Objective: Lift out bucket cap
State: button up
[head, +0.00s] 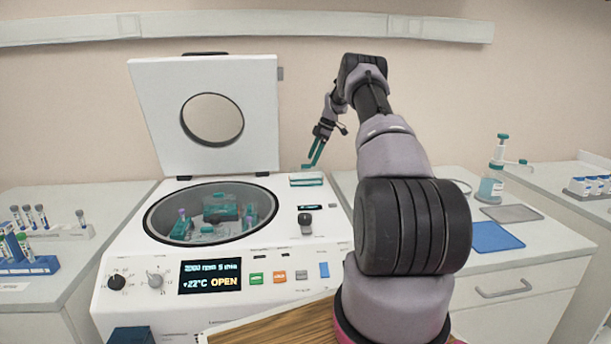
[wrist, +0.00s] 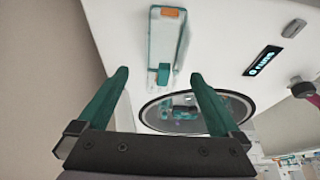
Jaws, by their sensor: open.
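The white centrifuge (head: 140,270) stands with its lid (head: 165,100) raised and its round bowl open. Inside the bowl are teal buckets (head: 220,207) on a rotor; I cannot tell clearly which carry caps. A flat teal-and-white piece (head: 306,180) with an upright teal knob lies on the deck right of the lid hinge. It also shows in the wrist view (wrist: 165,40), with an orange label. I cannot tell whether it is a bucket cap. My gripper (head: 314,160) is open and empty above this piece, fingers pointing down. In the wrist view, the gripper (wrist: 159,76) frames the knob, apparently without touching it.
The raised lid stands left of my arm. Tube racks (head: 28,266) are on the left bench. A blue mat (head: 495,237), a grey mat (head: 512,213) and a pump bottle (head: 492,185) are on the right bench. A wooden surface (head: 275,327) is in front.

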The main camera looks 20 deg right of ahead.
jog(key=x, duration=0.3)
jog(key=shift+a+f, duration=0.15)
jog(key=shift+f, duration=0.2)
jog(key=x, duration=0.5)
jog(key=shift+s+a+f, duration=0.1)
jog(key=shift+a+f, duration=0.05)
jog(key=shift+a, duration=0.35)
jog(key=c, duration=1.3)
jog(key=shift+r, duration=5.05)
notch_tip(320, 180, up, 5)
send_over(303, 176)
jog(key=w+d, duration=0.1)
jog(key=w, duration=0.2)
jog(key=shift+s+d, duration=0.1)
jog(key=shift+s, duration=0.1)
